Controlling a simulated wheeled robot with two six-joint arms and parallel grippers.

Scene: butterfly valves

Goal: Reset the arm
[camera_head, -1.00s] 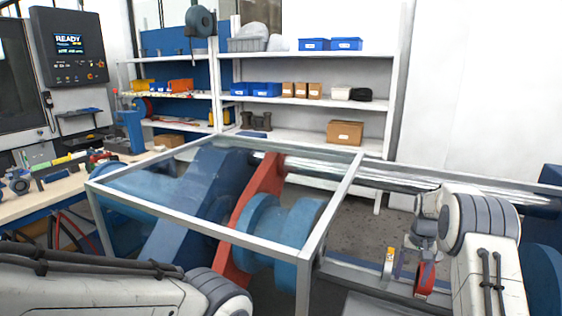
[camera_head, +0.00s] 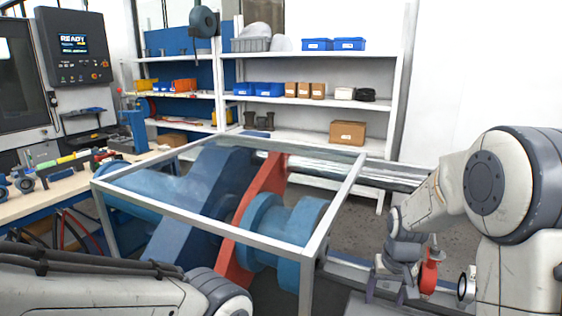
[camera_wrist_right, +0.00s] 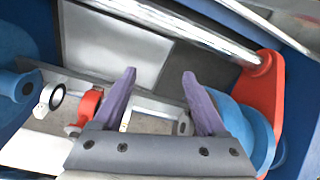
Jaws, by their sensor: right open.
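My right gripper (camera_head: 386,291) hangs in the lower right of the head view, fingers pointing down. In the right wrist view its two purple fingers (camera_wrist_right: 159,74) are spread with nothing between them. A red valve (camera_head: 429,272) stands just right of the gripper, apart from the fingers as far as I can tell. It also shows left of the fingers in the right wrist view (camera_wrist_right: 90,104). A pale ring-shaped valve (camera_head: 466,285) is further right, and it also shows in the right wrist view (camera_wrist_right: 52,96). My left arm crosses the lower left; its gripper is out of view.
A metal frame (camera_head: 310,262) surrounds large blue and red machinery (camera_head: 262,200) left of my right gripper. A metal shaft (camera_head: 395,176) runs behind it. Shelves (camera_head: 300,101) with bins stand at the back. A workbench (camera_head: 70,189) is on the left.

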